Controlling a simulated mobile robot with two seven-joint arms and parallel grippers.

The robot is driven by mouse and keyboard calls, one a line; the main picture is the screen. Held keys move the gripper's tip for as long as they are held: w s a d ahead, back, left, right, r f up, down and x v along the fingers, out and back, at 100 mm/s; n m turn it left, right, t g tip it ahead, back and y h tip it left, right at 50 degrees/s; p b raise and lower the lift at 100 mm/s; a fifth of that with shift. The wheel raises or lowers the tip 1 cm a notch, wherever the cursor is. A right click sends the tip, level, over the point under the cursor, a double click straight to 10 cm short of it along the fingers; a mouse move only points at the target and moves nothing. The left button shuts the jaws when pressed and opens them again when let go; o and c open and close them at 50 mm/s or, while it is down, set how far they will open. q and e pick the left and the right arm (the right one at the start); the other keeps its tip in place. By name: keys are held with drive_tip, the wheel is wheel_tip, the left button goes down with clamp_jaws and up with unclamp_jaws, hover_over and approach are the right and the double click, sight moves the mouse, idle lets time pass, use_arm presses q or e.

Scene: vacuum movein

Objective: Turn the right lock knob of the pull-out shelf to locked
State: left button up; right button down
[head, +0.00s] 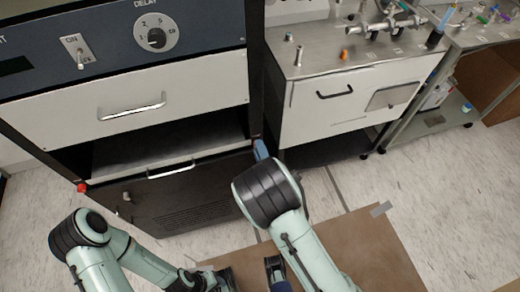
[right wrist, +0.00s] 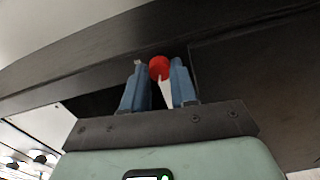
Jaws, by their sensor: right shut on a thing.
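The pull-out shelf (head: 170,160) sits in the dark cabinet below the white drawer and has a silver front handle. The red right lock knob (right wrist: 159,67) shows between the blue fingers of my right gripper (right wrist: 158,86) in the right wrist view. My right gripper (head: 261,149) is at the shelf's right front corner in the head view and is shut on this knob. The fingers and arm mostly hide the knob there. Its locked or unlocked setting cannot be read. My left gripper shows only in part at the bottom edge of the head view, away from the shelf; its fingers are unclear.
The red left lock knob (head: 82,187) is at the shelf's left corner. A white drawer (head: 125,105) is above. A steel bench (head: 350,75) with a drawer stands to the right. A brown mat (head: 370,250) lies on the floor.

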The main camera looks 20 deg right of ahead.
use_arm(q)
drive_tip(key=shift+s+r+p, duration=0.1)
drive_tip(key=shift+r+p, duration=0.15)
drive_tip(key=shift+p, duration=0.1)
use_arm(e)
drive_tip(key=shift+w+r+n, duration=0.1)
drive_tip(key=shift+r+n, duration=0.05)
drive_tip(key=shift+n, duration=1.55)
drive_tip(key=c, duration=0.9)
unclamp_jaws()
